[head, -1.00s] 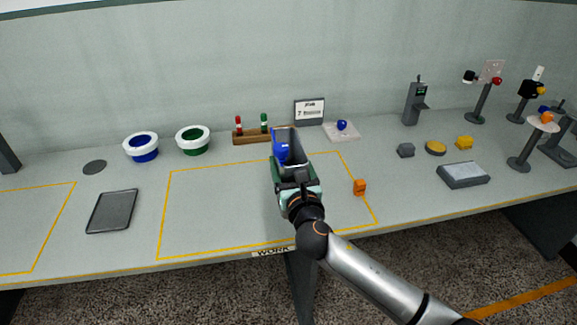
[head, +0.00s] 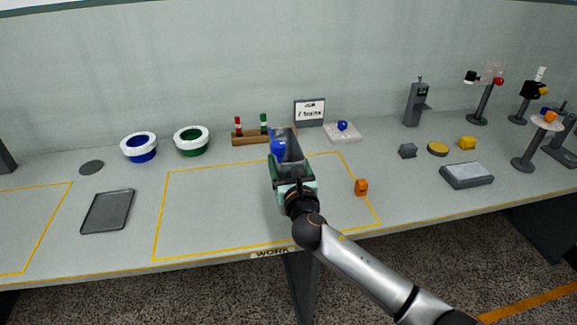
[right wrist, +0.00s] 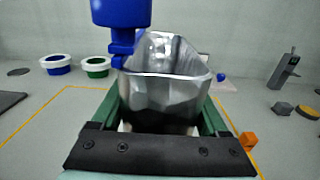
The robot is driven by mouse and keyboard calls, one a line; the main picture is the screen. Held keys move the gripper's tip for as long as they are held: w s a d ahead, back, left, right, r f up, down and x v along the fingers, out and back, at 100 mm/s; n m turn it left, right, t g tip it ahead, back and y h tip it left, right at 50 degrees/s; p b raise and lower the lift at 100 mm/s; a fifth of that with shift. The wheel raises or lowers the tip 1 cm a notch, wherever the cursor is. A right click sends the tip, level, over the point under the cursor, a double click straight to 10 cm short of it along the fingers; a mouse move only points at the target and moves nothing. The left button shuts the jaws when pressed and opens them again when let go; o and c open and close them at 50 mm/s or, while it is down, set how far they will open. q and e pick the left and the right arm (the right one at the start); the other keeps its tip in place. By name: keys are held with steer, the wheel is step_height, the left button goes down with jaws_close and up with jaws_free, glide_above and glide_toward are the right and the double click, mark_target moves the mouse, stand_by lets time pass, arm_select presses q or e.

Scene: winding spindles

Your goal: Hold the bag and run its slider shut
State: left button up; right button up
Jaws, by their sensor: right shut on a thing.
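The bag (head: 292,149) is a shiny grey pouch, held above the work area in the head view. It fills the middle of the right wrist view (right wrist: 160,95), with its mouth open at the top. A blue slider piece (head: 278,146) sits at the left side of the mouth; it also shows in the right wrist view (right wrist: 121,22). My right gripper (head: 291,172) is shut on the bag, its green fingers on either side of it. The bag's lower part is hidden by the gripper. My left gripper is not in view.
A yellow-outlined area (head: 210,215) lies mostly bare, with an orange block (head: 361,187) at its right. Blue (head: 139,148) and green (head: 191,142) white-rimmed bowls, a wooden rack (head: 250,138) and a small sign (head: 310,112) stand behind. A dark tray (head: 107,211) lies left.

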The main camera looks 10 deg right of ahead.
steer(key=shift+w+f+b, duration=1.85)
steer(key=shift+w+b, duration=0.25)
steer(key=shift+b, duration=0.1)
steer(key=w+f+b, duration=0.2)
steer(key=b, duration=0.1)
steer(key=shift+w+f, duration=0.15)
steer(key=shift+w, duration=0.15)
steer(key=shift+w+f+b, duration=0.2)
steer(key=shift+w+b, duration=0.05)
steer(key=shift+b, duration=0.25)
steer(key=shift+w+f+b, duration=0.4)
steer(key=shift+w+b, duration=0.1)
steer(key=shift+b, duration=0.2)
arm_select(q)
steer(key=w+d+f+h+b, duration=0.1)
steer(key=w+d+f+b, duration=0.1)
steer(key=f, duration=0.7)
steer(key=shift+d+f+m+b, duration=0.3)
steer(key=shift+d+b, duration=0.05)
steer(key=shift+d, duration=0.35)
arm_select(e)
steer(key=shift+w+f, duration=0.7)
steer(key=shift+w, duration=0.3)
